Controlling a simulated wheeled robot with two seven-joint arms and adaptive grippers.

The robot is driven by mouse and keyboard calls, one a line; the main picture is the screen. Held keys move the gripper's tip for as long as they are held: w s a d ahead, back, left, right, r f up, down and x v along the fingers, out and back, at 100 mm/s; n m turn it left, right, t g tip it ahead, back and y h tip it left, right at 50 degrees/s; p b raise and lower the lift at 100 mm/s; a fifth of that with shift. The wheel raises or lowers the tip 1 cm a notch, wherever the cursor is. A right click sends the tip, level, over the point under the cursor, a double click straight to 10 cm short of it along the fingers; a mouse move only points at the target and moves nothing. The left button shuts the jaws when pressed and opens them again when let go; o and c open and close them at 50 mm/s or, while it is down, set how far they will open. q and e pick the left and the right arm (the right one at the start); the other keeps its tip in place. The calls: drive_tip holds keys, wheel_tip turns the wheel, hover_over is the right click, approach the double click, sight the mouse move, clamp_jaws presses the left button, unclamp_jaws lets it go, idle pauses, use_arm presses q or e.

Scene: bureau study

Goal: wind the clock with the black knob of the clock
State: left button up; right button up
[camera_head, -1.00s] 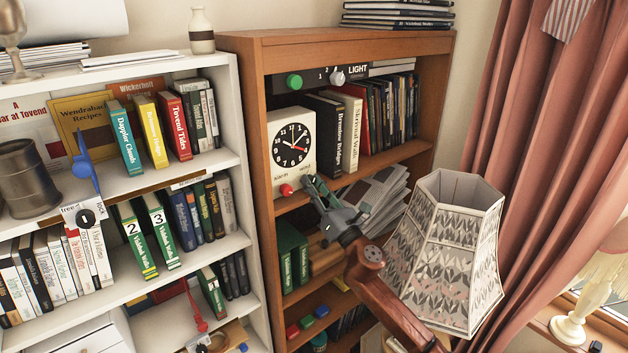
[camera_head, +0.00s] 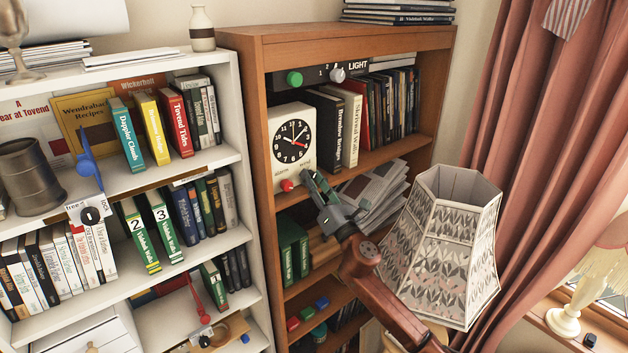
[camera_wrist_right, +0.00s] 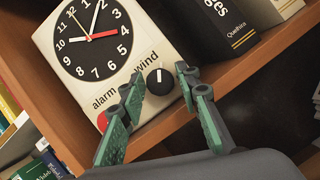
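The white clock (camera_head: 292,145) with a black dial stands on a shelf of the brown bookcase; it fills the upper left of the right wrist view (camera_wrist_right: 135,40). Its black knob (camera_wrist_right: 160,82) is under the word "wind", with a white mark pointing roughly up. My right gripper (camera_wrist_right: 160,85) is open, its green-padded fingers on either side of the knob, with visible gaps. In the head view my right gripper (camera_head: 313,182) is at the clock's lower right corner and hides the knob. My left gripper is not in view.
A red alarm knob (camera_wrist_right: 102,122) is left of my fingers. Books (camera_head: 340,130) stand close to the clock's right. Papers (camera_head: 370,195) lie on the shelf below. A patterned lampshade (camera_head: 445,245) is beside my right arm. A white bookcase (camera_head: 245,230) stands left.

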drive_tip(key=shift+o, duration=0.9)
drive_tip(key=shift+s+d+f, duration=0.2)
drive_tip(key=shift+s+d, duration=0.05)
drive_tip(key=shift+s, duration=0.1)
drive_tip(key=v, duration=1.1)
